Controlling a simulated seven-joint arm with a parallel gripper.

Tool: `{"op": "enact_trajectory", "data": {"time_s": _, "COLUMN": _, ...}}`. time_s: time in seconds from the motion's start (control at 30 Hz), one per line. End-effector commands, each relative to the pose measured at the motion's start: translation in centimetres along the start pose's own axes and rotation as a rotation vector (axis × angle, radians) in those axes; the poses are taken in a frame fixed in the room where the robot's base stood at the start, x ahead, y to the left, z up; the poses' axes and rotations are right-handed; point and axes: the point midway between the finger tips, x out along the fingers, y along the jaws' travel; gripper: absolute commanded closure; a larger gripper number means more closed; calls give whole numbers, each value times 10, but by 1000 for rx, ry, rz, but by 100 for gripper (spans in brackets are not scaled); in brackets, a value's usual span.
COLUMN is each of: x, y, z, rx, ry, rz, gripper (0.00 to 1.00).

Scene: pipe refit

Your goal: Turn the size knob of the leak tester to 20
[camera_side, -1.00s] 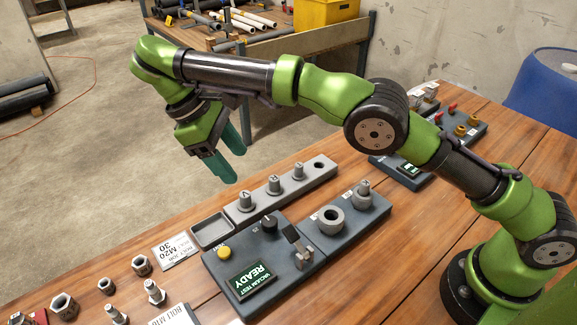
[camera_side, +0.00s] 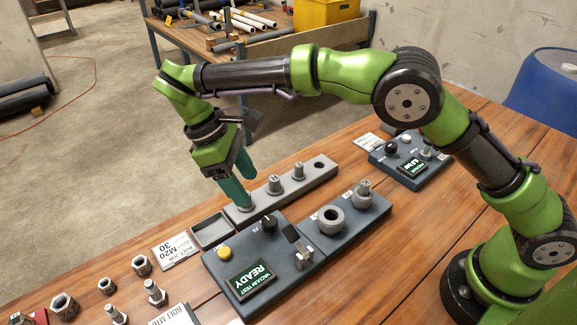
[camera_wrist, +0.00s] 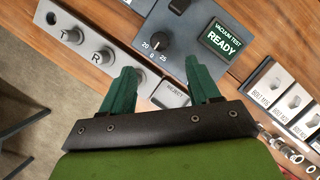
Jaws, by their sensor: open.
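The leak tester is a dark grey box (camera_side: 222,274) on the bench with a lit screen (camera_side: 250,281) reading VACUUM TEST READY. Its black size knob (camera_side: 270,223) sits near its back edge. In the wrist view the knob (camera_wrist: 160,40) shows above the gap between my fingers, with 20 at its lower left and 25 at its lower right. I cannot clearly tell which number it points to. My gripper (camera_side: 242,192) is open and empty, above the grey rack behind the tester. Both fingers show in the wrist view (camera_wrist: 158,80), apart from the knob.
The grey rack (camera_side: 322,177) holds several fittings. An empty tray (camera_side: 212,244), labelled REJECT in the wrist view, adjoins the tester. A yellow button (camera_side: 225,253) and a lever clamp (camera_side: 298,246) stand on the tester. A block with a ring (camera_side: 331,220) lies to its right.

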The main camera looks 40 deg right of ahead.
Motion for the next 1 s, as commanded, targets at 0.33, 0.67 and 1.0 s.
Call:
{"op": "enact_trajectory", "data": {"time_s": 0.33, "x": 70, "y": 0, "z": 1, "rx": 1, "ry": -5, "rz": -1, "gripper": 39}}
{"op": "enact_trajectory", "data": {"time_s": 0.67, "x": 105, "y": 1, "z": 0, "rx": 1, "ry": -1, "rz": 1, "gripper": 39}}
{"op": "enact_trajectory", "data": {"time_s": 1.0, "x": 107, "y": 1, "z": 0, "rx": 1, "ry": -1, "rz": 1, "gripper": 45}}
